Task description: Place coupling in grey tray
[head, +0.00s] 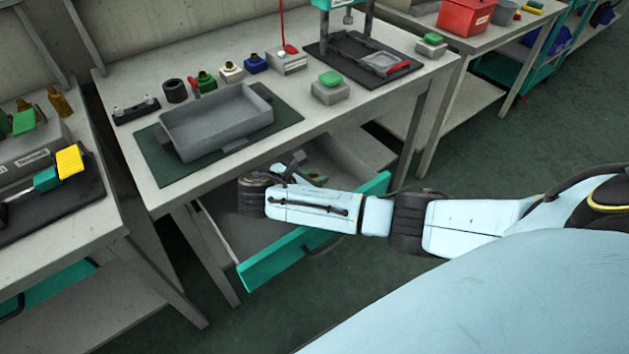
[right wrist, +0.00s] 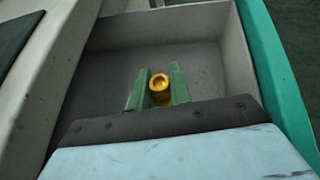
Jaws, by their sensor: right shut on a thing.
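The coupling is a small brass-coloured ring-ended piece (right wrist: 159,84) between the two green fingers of my right gripper (right wrist: 159,88) in the right wrist view. My right gripper is shut on it, over the open drawer's grey interior. In the head view my right wrist hangs over the drawer, and the fingers and coupling are mostly hidden there. The grey tray (head: 217,123) sits on a dark green mat on the bench, behind and left of my right gripper. It looks empty. My left gripper is not in view.
The open drawer (head: 305,243) with a teal front juts out below the bench. Behind the tray stand a black ring (head: 174,91) and several small coloured fittings. A grey block with a green button (head: 330,88) stands right of the mat. A press stands farther right.

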